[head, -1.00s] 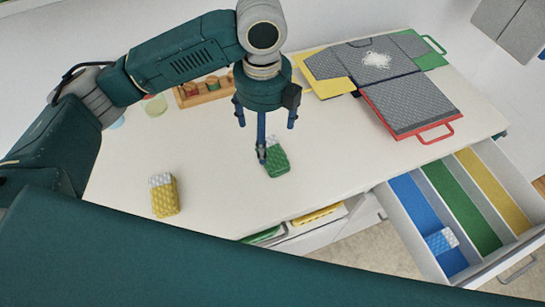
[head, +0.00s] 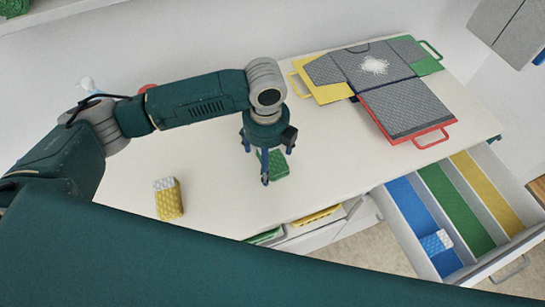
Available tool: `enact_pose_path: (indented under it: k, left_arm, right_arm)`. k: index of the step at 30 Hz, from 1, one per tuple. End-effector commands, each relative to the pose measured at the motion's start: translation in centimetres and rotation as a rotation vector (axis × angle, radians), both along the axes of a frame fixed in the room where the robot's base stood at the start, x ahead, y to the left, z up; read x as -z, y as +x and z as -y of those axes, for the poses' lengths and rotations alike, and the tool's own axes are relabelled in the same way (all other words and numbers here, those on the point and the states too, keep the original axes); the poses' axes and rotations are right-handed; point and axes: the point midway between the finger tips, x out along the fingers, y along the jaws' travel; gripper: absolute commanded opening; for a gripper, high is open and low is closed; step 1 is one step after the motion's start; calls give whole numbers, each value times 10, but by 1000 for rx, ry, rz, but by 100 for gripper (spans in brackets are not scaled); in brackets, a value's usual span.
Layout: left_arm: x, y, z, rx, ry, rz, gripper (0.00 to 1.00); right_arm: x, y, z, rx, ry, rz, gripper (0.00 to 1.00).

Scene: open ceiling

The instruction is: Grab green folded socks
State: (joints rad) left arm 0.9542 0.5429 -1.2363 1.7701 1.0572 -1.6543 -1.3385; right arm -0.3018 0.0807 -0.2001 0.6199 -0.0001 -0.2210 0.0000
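The green folded socks (head: 280,166), green with a pale part, lie on the white table (head: 340,150) near its middle. My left gripper (head: 271,162) points down over them with its fingers spread. One finger is at the near left side of the socks and another at their far right; the palm hides part of the socks. I cannot tell whether the fingers touch them. My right gripper is not in view.
Yellow-and-white folded socks (head: 168,198) stand on the table to the left. A folding board (head: 400,104) with coloured handles lies at the back right. An open drawer (head: 507,207) at the right has blue, green and yellow strips, with blue-and-white socks (head: 436,241) in the blue one.

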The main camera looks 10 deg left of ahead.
Motion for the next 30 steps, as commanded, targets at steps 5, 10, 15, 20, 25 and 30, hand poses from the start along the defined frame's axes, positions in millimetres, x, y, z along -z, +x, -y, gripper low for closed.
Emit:
enact_pose_path:
  k: [5,10,15,20,25,30]
  left_arm:
    - [0,0,0,1,0,0,65]
    - [0,0,0,1,0,0,40]
    - [-1,0,0,1,0,0,40]
    - [-2,0,0,0,0,0,40]
    - [-12,1,1,1,-2,3,40]
    - [-40,2,1,2,-3,6,40]
  right_arm:
    - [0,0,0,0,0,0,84]
    - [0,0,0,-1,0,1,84]
    - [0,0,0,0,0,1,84]
    - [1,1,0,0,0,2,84]
    - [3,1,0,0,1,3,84]
    - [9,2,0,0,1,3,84]
